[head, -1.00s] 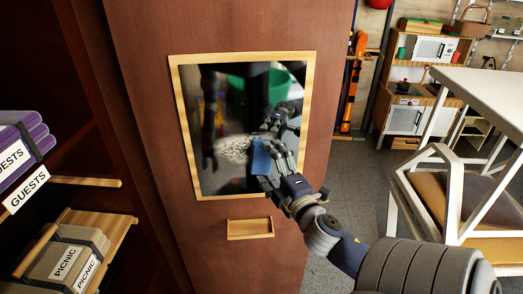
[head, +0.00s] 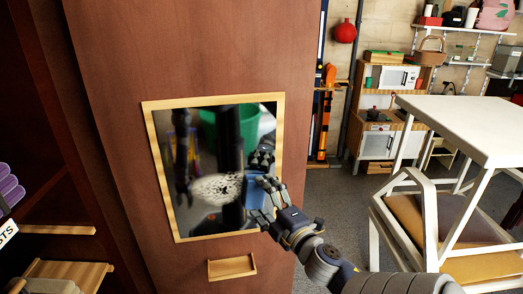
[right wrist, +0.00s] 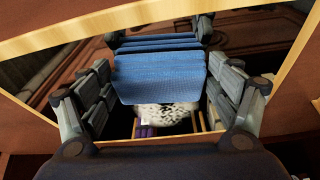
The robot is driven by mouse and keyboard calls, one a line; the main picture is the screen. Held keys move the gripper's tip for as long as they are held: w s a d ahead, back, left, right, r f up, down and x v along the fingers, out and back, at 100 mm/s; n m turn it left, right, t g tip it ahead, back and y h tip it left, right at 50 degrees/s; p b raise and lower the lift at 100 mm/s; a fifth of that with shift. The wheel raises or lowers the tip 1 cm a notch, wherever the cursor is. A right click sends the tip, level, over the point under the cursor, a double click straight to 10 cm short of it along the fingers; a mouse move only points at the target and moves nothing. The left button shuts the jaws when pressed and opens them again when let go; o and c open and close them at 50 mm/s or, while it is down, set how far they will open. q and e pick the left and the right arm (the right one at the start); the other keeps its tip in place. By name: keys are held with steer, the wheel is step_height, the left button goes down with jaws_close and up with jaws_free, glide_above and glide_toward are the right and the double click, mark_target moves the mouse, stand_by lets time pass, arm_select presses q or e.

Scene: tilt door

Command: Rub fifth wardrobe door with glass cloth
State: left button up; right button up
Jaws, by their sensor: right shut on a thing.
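The brown wardrobe door (head: 200,55) carries a wood-framed mirror (head: 208,140) and a small wooden handle (head: 232,267) below it. A white, black-speckled patch (head: 215,187) shows on the mirror's lower half; it also shows in the right wrist view (right wrist: 166,116), partly hidden. My right gripper (head: 266,190) is shut on a blue cloth (head: 254,194) at the mirror's lower right, just right of the patch. In the right wrist view the cloth (right wrist: 160,76) spans between the fingers; whether it touches the glass is unclear. My left gripper is not directly in view; dark arm shapes show only as reflections.
Left of the door are open shelves (head: 60,230) with purple rolled items (head: 8,188). At right stand a white table (head: 470,125) and a chair with a tan seat (head: 465,240). Grey floor (head: 340,195) is free between door and chair.

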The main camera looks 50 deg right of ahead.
steer(key=shift+w+r+p, duration=0.1)
steer(key=shift+r+p, duration=0.2)
steer(key=shift+r, duration=0.25)
steer(key=shift+w+a+p, duration=0.8)
steer(key=shift+w+a, duration=1)
steer(key=shift+a, duration=0.2)
steer(key=shift+w+a+p, duration=0.25)
steer(key=shift+w+a, duration=0.75)
steer(key=shift+a, duration=0.25)
steer(key=shift+w+a+p, duration=0.25)
steer(key=shift+w+a, duration=0.75)
steer(key=shift+a, duration=0.25)
steer(key=shift+w+a, duration=0.8)
steer(key=shift+a, duration=0.15)
steer(key=shift+w+a, duration=0.75)
steer(key=shift+a, duration=0.2)
steer(key=shift+r+p, duration=0.8)
steer(key=shift+p, duration=0.15)
steer(key=shift+s+d, duration=0.1)
steer(key=shift+d, duration=0.1)
steer(key=shift+s+d+f, duration=0.15)
steer(key=shift+s+d, duration=0.8)
steer(key=shift+d, duration=0.05)
steer(key=s+d+p, duration=0.1)
steer(key=s+d, duration=0.7)
steer(key=d, duration=0.2)
steer(key=shift+s+d+p, duration=0.3)
steer(key=shift+s+d, duration=0.05)
